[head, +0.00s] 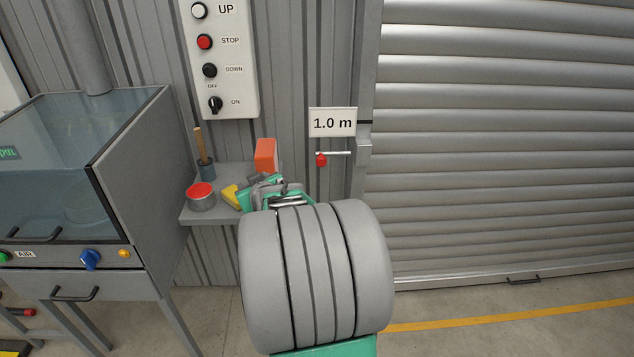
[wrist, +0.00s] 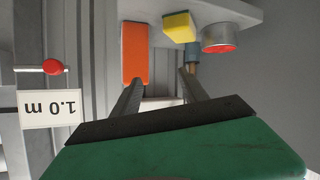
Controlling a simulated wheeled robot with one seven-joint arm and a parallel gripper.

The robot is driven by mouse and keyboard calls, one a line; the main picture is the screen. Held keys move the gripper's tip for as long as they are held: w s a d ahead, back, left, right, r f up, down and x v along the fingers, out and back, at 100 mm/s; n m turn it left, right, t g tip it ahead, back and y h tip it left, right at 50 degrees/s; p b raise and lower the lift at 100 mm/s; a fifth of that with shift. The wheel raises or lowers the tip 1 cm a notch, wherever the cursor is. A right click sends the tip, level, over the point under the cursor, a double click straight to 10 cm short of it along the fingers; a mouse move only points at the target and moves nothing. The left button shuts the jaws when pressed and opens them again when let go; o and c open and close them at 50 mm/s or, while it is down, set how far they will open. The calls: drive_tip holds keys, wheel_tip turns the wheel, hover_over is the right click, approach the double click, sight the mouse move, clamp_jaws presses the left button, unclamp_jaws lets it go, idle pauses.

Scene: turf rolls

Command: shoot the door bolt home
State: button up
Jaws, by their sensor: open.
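The door bolt is a thin pale rod (head: 338,153) with a red knob (head: 321,159), lying level on the ribbed wall just left of the shutter's frame. The red knob also shows in the wrist view (wrist: 53,67), at the left and outside my fingers. A bracket (head: 364,150) sits on the door frame by the rod's right end; I cannot tell whether the rod enters it. My gripper (wrist: 158,78) is open with nothing between its fingers. In the head view it is left of and below the knob, partly hidden by my arm.
A shelf (head: 190,216) holds an orange block (head: 265,154), a yellow block (head: 229,197), a red-topped tin (head: 202,196) and a dark cup (head: 206,170) with a wooden handle. A "1.0 m" sign (head: 333,122) hangs just above the bolt. A blasting cabinet (head: 130,190) stands left.

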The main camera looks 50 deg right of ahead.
drive_tip(key=s+d+f+m+h+b, duration=0.1)
drive_tip(key=s+d+f+h+b, duration=0.2)
drive_tip(key=d, duration=0.7)
drive_tip(key=m+h, duration=0.2)
drive_tip(key=h, duration=0.2)
approach(321, 162)
drive_tip(key=x, duration=1.1)
drive_tip(key=shift+s+p, duration=0.1)
drive_tip(key=shift+p, duration=0.2)
drive_tip(key=shift+c, duration=0.2)
drive_tip(key=shift+a, duration=0.1)
clamp_jaws()
